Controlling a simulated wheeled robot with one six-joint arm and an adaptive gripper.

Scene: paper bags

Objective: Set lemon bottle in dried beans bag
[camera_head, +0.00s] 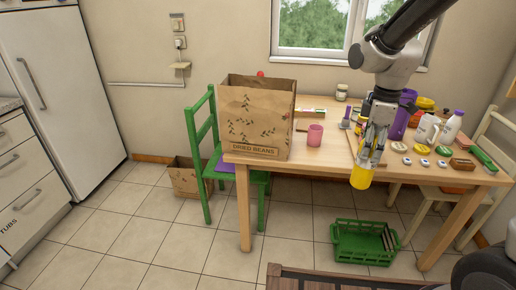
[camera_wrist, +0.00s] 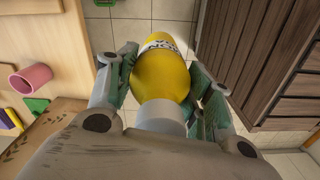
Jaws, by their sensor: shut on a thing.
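The yellow lemon bottle (camera_wrist: 160,75) has a pale cap and a white label with dark print. My gripper (camera_wrist: 165,90) is shut on it, with a finger on each side. In the head view the bottle (camera_head: 361,177) hangs below my gripper (camera_head: 369,158) at the table's front edge, tilted slightly. The brown paper dried beans bag (camera_head: 256,118) stands upright on the left end of the table, its printed label facing forward. The bottle is to the right of the bag and apart from it. The bag's inside is mostly hidden.
The wooden table (camera_head: 330,165) holds a pink cup (camera_head: 315,135) beside the bag, and a purple bottle, white jugs and several small items at right. A green chair (camera_head: 205,150) stands left, another paper bag (camera_head: 186,178) on the floor, and a green crate (camera_head: 364,243) below.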

